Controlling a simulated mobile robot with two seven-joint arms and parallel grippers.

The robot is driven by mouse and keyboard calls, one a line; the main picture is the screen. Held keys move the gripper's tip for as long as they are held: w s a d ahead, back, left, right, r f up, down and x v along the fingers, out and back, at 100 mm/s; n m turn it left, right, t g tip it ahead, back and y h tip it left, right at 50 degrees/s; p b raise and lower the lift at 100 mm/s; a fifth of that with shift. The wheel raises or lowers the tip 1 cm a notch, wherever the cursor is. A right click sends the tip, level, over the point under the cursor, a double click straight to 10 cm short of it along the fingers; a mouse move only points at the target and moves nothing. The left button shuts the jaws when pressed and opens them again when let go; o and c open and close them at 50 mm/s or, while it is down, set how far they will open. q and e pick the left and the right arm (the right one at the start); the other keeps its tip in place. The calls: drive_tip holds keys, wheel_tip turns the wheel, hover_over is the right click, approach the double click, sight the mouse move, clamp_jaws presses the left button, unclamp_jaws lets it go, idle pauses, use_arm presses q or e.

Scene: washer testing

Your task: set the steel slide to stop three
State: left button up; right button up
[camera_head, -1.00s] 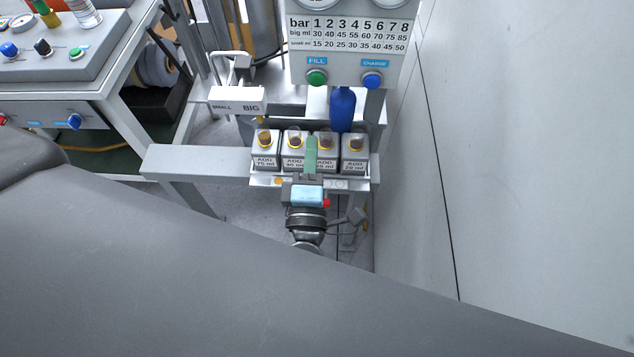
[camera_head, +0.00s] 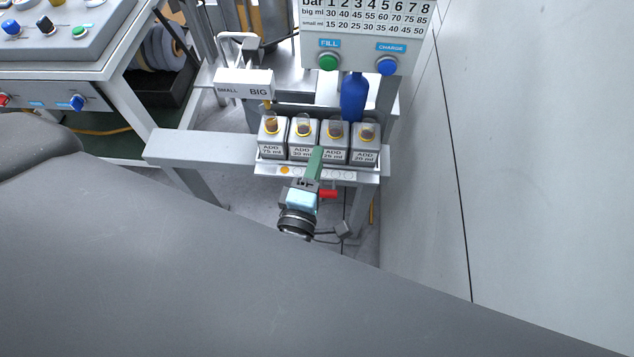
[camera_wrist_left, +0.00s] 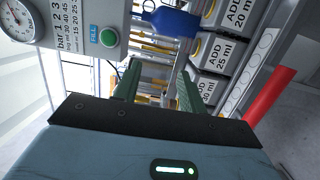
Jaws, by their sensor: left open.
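My left gripper (camera_head: 318,151) has green fingers and reaches up to the front of the dispenser shelf, in front of the ADD 30 ml and ADD 25 ml blocks. The fingers stand apart with nothing between them in the left wrist view (camera_wrist_left: 158,78). A strip with a row of round marks (camera_head: 337,174), one orange, runs along the shelf front; it also shows in the wrist view (camera_wrist_left: 236,99). A red bar (camera_head: 328,194) lies just right of the gripper and is large in the wrist view (camera_wrist_left: 267,96). I cannot pick out the steel slide for certain.
Grey ADD blocks (camera_head: 365,154) stand in a row on the shelf, with a blue bottle (camera_head: 354,98) behind. Above is a panel with a green FILL button (camera_head: 328,62) and blue CHARGE button (camera_head: 387,66). A SMALL/BIG sign (camera_head: 243,84) stands left. A wall is at right.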

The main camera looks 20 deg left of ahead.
use_arm(q)
drive_tip(key=s+a+f+m+g+h+b, duration=0.1)
drive_tip(key=s+f+g+h, duration=0.1)
drive_tip(key=f, duration=0.5)
drive_tip(key=s+a+f+g+h+b, duration=0.1)
drive_tip(key=s+f+h+b, duration=0.1)
drive_tip(key=f, duration=0.5)
drive_tip(key=a+x, duration=0.1)
drive_tip(key=x, duration=0.6)
drive_tip(key=shift+w+d, duration=0.3)
drive_tip(key=shift+d, duration=0.1)
drive_tip(key=shift+f, duration=0.15)
clamp_jaws()
